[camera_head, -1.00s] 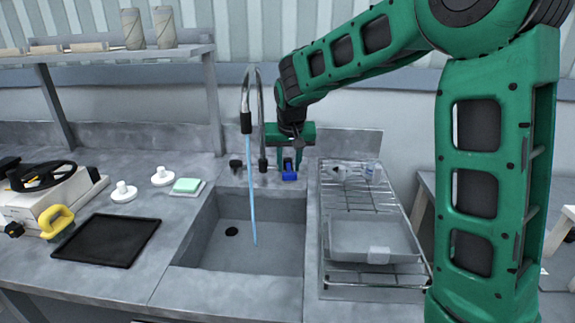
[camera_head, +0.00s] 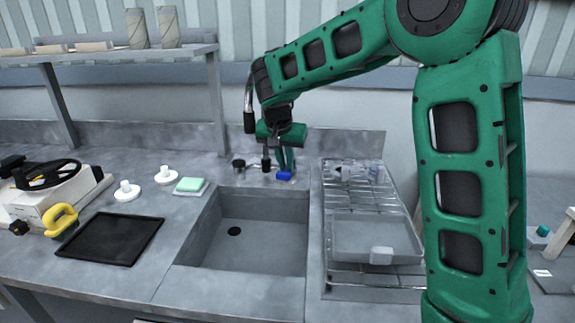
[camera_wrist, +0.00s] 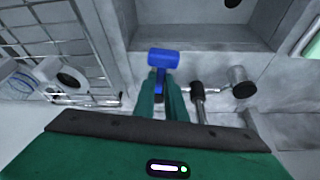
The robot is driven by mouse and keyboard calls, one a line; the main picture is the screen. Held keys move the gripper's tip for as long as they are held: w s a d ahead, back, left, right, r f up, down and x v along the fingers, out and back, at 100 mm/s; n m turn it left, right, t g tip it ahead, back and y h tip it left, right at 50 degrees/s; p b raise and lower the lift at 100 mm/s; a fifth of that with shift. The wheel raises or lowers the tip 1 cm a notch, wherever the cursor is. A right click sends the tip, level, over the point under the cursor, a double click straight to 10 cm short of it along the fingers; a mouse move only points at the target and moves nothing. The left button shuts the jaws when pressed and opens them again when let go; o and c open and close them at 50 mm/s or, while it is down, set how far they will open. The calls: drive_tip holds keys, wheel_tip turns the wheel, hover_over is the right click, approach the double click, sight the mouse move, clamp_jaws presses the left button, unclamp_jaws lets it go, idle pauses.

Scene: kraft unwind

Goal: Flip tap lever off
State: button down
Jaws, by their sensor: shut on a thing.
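The blue tap lever (camera_head: 285,175) is at the back edge of the sink, to the right of the tap base. My gripper (camera_head: 284,160) reaches down to it from above. In the wrist view the green fingers (camera_wrist: 160,95) are shut on the lever's stem, and the blue lever head (camera_wrist: 164,57) sticks out past the fingertips.
A wire rack (camera_head: 345,195) with a grey tray (camera_head: 375,235) stands right of the sink. A green sponge on a dish (camera_head: 190,186), white knobs, and a black tray (camera_head: 112,238) lie to the left. A shelf (camera_head: 120,55) stands at the back left.

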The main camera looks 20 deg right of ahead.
drive_tip(key=shift+a, duration=0.15)
drive_tip(key=c, duration=1.8)
unclamp_jaws()
